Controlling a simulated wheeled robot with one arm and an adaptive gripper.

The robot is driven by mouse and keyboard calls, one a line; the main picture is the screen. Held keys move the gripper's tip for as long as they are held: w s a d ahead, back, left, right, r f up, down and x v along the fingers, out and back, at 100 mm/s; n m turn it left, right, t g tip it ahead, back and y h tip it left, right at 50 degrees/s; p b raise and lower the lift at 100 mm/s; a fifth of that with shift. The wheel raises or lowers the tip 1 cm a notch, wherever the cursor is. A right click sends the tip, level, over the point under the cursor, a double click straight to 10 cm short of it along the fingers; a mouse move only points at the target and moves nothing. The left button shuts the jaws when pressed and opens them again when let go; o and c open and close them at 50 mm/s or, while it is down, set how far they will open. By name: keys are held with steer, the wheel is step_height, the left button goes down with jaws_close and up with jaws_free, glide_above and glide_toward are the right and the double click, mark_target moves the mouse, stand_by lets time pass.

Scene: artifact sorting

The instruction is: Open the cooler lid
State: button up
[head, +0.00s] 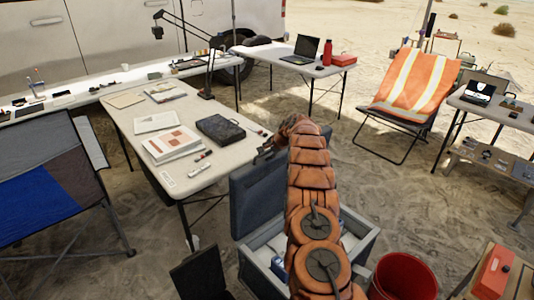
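The cooler (251,268) stands on the sand in front of the table, with a pale body and a light interior partly in view. Its blue-grey lid (257,197) stands raised and upright at the back of the cooler, so the cooler is open. Something blue shows inside it. My orange arm crosses in front and hides the middle of the lid and the opening. My gripper (264,154) is small and dark at the lid's upper left edge. I cannot tell whether it touches the lid or whether its fingers are open.
A long table (178,180) with papers, a dark case (220,130) and markers stands behind and left of the cooler. A red bucket (403,277) is close on the right. A blue folding chair (45,200) stands left, and a small stand with a red box (494,272) is at lower right.

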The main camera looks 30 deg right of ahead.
steer(key=v, duration=1.1)
steer(key=shift+s+r, duration=0.2)
steer(key=shift+r, duration=0.15)
stand_by(0.3)
steer(key=s+a+r+n+g+y, duration=0.1)
steer(key=s+a+r+n, duration=0.15)
steer(key=a, duration=0.55)
steer(key=s+a+r+n+g+y, duration=0.15)
steer(key=s+a+r, duration=0.25)
steer(key=a, duration=0.4)
steer(key=s+a+r+n+g, duration=0.2)
steer(key=s+a+r+n, duration=0.2)
steer(key=s+a, duration=0.85)
steer(key=s+a+n+g+h, duration=0.1)
steer(key=s+a+n, duration=0.15)
steer(key=s, duration=0.65)
steer(key=s+a+n+g+h, duration=0.1)
steer(key=s+a+n+g, duration=0.15)
steer(key=s, duration=0.65)
steer(key=s+f+n+h, duration=0.1)
steer(key=s, duration=0.9)
steer(key=s+d+f+n+g+h, duration=0.1)
steer(key=s, duration=1)
steer(key=shift+s+d+f+g, duration=0.2)
steer(key=shift+d+f+g, duration=0.05)
steer(key=shift+d+g, duration=0.05)
